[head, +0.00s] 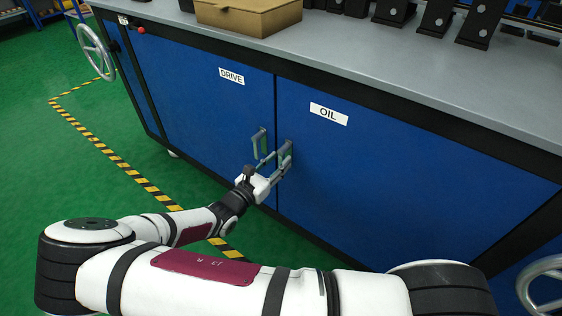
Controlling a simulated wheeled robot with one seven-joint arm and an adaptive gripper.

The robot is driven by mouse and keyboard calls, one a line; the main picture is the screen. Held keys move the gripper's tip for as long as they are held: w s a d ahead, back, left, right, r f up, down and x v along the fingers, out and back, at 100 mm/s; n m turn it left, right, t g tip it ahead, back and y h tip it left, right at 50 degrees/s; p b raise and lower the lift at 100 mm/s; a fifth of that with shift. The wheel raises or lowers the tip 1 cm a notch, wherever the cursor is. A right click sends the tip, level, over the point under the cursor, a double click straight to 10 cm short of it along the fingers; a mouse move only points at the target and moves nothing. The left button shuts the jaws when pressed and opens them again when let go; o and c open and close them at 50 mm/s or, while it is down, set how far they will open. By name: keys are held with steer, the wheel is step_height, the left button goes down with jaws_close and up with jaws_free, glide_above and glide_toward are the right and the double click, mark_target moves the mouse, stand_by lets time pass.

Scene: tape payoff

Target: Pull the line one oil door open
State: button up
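The oil door (400,165) is a blue panel with a white OIL label (329,114), on the right of the cabinet front. It looks shut, flush with the panel beside it. Its handle (287,148) is a small upright grey-green pull near the door's left edge. My gripper (278,166) is at this handle, with its fingers around or right beside the lower part. I cannot tell whether the fingers touch the handle or are closed on it. The gripper partly hides the handle's lower end.
The DRIVE door (200,100), with its own handle (259,144), adjoins on the left. A cardboard box (248,18) and dark metal parts stand on the grey top (375,50). Handwheels (96,51) are at both ends. Green floor with striped tape (135,175) lies clear at left.

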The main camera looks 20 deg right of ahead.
steer(key=shift+x, duration=1.05)
